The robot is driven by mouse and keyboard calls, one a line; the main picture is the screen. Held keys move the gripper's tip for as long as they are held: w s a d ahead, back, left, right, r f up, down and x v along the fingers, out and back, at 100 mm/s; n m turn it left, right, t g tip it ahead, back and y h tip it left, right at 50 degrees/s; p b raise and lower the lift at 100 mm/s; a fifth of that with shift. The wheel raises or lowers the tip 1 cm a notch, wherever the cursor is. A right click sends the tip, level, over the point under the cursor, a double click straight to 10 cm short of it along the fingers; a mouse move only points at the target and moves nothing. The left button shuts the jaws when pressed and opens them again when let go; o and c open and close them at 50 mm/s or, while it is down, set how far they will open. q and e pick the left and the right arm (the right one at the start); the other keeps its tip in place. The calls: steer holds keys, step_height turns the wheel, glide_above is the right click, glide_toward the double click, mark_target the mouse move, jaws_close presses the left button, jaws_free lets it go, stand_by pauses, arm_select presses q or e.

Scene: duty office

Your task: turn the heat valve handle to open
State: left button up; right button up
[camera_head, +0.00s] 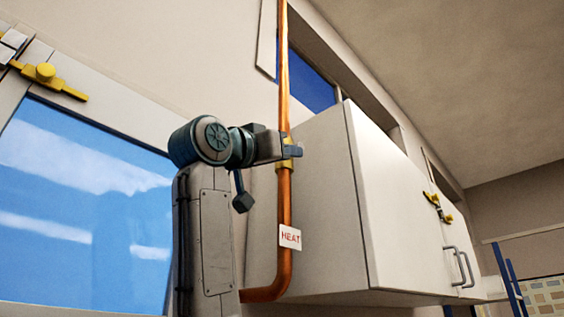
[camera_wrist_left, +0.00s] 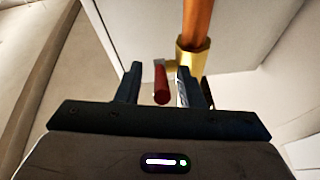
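The heat valve's brass body (camera_head: 286,164) sits on a vertical copper pipe (camera_head: 285,205) with a "HEAT" tag (camera_head: 290,237) below it. In the head view my left gripper (camera_head: 293,151) is at the valve and hides the handle. In the left wrist view the red handle (camera_wrist_left: 161,84) points towards the camera between the two fingers of my left gripper (camera_wrist_left: 160,80). The fingers are apart, with a visible gap between the left finger and the handle. The brass body (camera_wrist_left: 190,60) is just behind the right finger. My right gripper is not in view.
A white wall cabinet (camera_head: 400,220) stands close behind and to the right of the pipe. A window (camera_head: 85,210) with a yellow latch (camera_head: 48,78) is on the left. The pipe bends left at its lower end.

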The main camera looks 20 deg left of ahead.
arm_select(q)
steer(key=shift+a, duration=0.1)
jaws_close()
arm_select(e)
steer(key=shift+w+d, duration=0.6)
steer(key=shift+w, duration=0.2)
arm_select(q)
steer(key=shift+f, duration=0.1)
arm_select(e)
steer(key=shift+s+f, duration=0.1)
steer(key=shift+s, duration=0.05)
